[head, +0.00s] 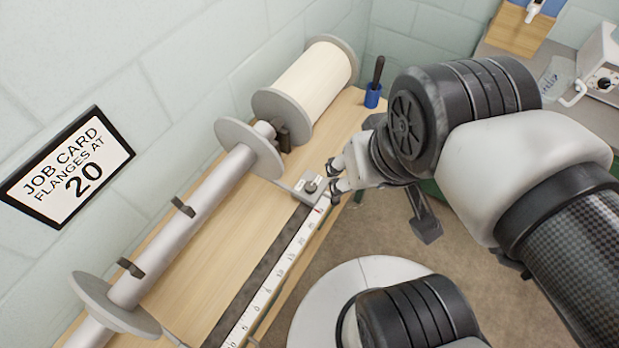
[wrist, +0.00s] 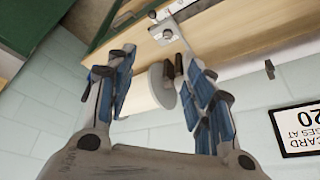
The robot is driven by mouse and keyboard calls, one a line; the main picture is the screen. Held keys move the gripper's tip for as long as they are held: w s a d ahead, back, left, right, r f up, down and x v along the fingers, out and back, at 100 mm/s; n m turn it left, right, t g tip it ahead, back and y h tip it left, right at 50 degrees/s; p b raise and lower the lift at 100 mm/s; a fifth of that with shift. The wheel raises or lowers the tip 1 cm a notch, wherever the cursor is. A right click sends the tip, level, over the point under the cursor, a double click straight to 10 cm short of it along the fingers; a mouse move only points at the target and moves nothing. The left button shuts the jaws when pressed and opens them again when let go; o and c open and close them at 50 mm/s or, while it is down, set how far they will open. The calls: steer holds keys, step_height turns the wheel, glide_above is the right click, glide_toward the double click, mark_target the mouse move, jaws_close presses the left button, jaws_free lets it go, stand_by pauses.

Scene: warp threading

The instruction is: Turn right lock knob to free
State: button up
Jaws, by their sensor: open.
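The right lock knob (head: 310,186) is a small grey round knob on a light plate at the far end of the ruler. In the wrist view the knob (wrist: 167,34) shows on its plate above and beyond the gap between the fingers. My gripper (head: 336,176) is just right of the knob in the head view, fingers spread and empty. In the wrist view my gripper (wrist: 160,66) has its two blue-padded fingers wide apart. I see no contact between finger and knob. The knob's exact turn angle is too small to read.
The beam (head: 185,215) carries a right flange (head: 249,150) and a left flange (head: 113,305). The ruler (head: 275,275) runs along the wooden bench (head: 225,255). A cream spool (head: 311,82) and a blue cup (head: 372,97) stand beyond. The job card (head: 68,167) reads flanges at 20.

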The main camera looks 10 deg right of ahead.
steer(key=w+m+g+p, duration=0.2)
steer(key=w+m, duration=0.2)
steer(key=w, duration=0.2)
steer(key=m+g+p, duration=0.3)
steer(key=m, duration=0.8)
glide_above(311, 186)
step_height(311, 186, down, 14)
step_height(311, 186, down, 17)
steer(key=b, duration=0.5)
steer(key=shift+r+b, duration=0.2)
steer(key=shift+b, duration=0.2)
steer(key=c, duration=1.1)
steer(key=shift+o, duration=0.2)
